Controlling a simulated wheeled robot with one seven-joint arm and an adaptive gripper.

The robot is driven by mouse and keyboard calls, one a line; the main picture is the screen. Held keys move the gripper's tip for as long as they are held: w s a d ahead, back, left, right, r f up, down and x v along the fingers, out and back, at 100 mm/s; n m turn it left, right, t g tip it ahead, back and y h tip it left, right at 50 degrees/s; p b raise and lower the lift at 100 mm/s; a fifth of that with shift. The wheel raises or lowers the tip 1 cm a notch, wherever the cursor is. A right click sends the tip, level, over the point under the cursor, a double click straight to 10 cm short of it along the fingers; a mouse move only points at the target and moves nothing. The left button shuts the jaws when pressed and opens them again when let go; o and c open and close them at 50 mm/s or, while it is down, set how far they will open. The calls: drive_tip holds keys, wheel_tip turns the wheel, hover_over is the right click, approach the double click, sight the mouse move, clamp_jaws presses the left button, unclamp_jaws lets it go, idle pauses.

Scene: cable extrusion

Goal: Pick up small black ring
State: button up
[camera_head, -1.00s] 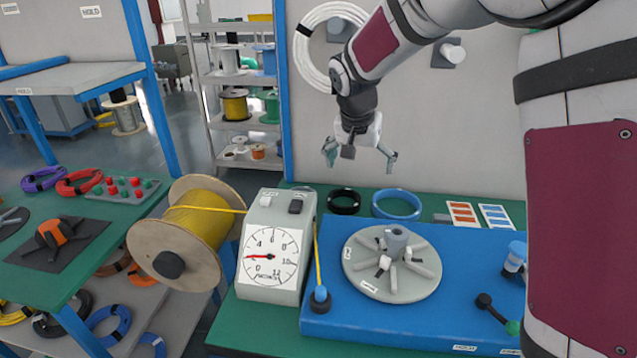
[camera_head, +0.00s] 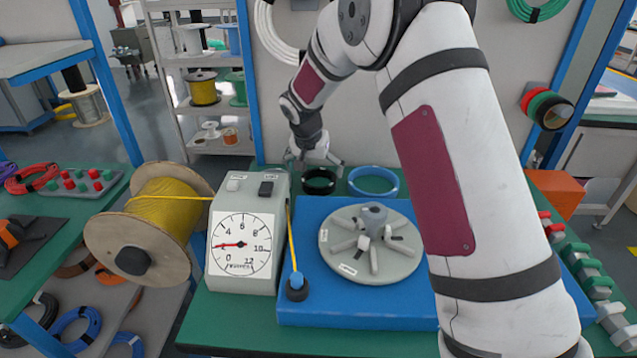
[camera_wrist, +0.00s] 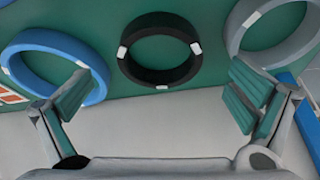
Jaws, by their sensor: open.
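The small black ring (camera_head: 319,188) lies on the green table behind the blue base in the head view. In the wrist view the black ring (camera_wrist: 121,50) sits at the top middle, with small white patches on its rim. My gripper (camera_wrist: 158,98) is open and empty, its two fingers spread to either side below the ring. In the head view my gripper (camera_head: 316,168) hangs just above the black ring. I cannot tell the exact height gap.
A blue ring (camera_wrist: 92,91) lies on one side of the black ring and a grey ring (camera_wrist: 230,38) on the other. The gauge box (camera_head: 240,240) stands in front to the left. The blue base (camera_head: 300,225) with the grey disc (camera_head: 335,268) is in front.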

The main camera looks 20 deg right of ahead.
sight(320, 185)
drive_tip(key=x, duration=0.5)
drive_tip(key=shift+w+d+b, duration=0.15)
drive_tip(key=shift+w+b, duration=0.05)
drive_tip(key=shift+b, duration=0.15)
drive_tip(key=c, duration=1.1)
